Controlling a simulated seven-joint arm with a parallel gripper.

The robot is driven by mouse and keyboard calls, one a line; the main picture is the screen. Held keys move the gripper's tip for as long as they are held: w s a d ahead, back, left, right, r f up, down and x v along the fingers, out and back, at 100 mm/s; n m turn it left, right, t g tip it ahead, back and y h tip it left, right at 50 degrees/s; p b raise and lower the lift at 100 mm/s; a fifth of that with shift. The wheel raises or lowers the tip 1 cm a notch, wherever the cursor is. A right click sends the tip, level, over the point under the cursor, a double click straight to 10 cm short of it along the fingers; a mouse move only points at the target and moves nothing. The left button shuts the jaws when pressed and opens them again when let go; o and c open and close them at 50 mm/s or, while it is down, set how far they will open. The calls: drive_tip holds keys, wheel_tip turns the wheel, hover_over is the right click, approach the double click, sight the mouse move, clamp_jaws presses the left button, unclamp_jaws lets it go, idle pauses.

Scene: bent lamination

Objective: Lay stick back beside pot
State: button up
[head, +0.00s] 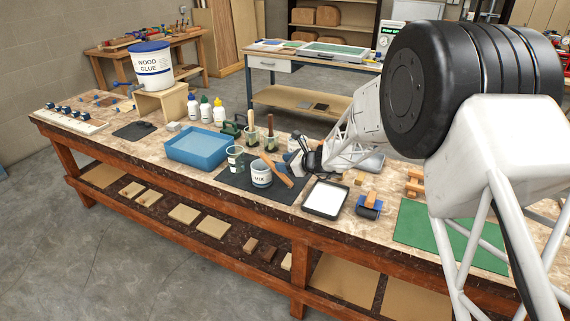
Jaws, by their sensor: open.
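The white pot marked MIX (261,180) stands on a dark mat (233,181) on the workbench. A flat wooden stick (281,173) runs diagonally just right of the pot; whether it touches the pot or lies flat on the mat, I cannot tell. My gripper (298,169) is open, close to the right of the stick, with its fingers small and partly dark against the mat. I see no stick between the fingers, though the exact gap is unclear from here.
A clear beaker (235,159) stands left of the pot, and a blue tray (198,147) lies beyond it. Brush holders (270,142) stand behind. A black tray with a white inside (326,199) and a blue-and-wood roller (369,206) lie to the right.

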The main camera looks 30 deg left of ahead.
drive_tip(key=v, duration=1.2)
drive_tip(key=shift+r, duration=0.2)
idle(0.6)
drive_tip(key=s+d+r+n+h, duration=0.3)
drive_tip(key=s+d+r+n, duration=0.2)
drive_tip(key=s+d+r, duration=0.5)
drive_tip(key=s+d+r+n+h, duration=0.35)
drive_tip(key=s+d, duration=0.35)
drive_tip(key=d, duration=0.7)
drive_tip(key=s+d+r+n+t+h, duration=0.1)
drive_tip(key=s+d+n+h, duration=0.6)
drive_tip(key=s+d, duration=1.6)
drive_tip(key=s+r+n, duration=0.1)
drive_tip(key=s, duration=0.1)
drive_tip(key=shift+s+d, duration=0.2)
drive_tip(key=shift+s, duration=0.05)
drive_tip(key=shift+n+h, duration=0.25)
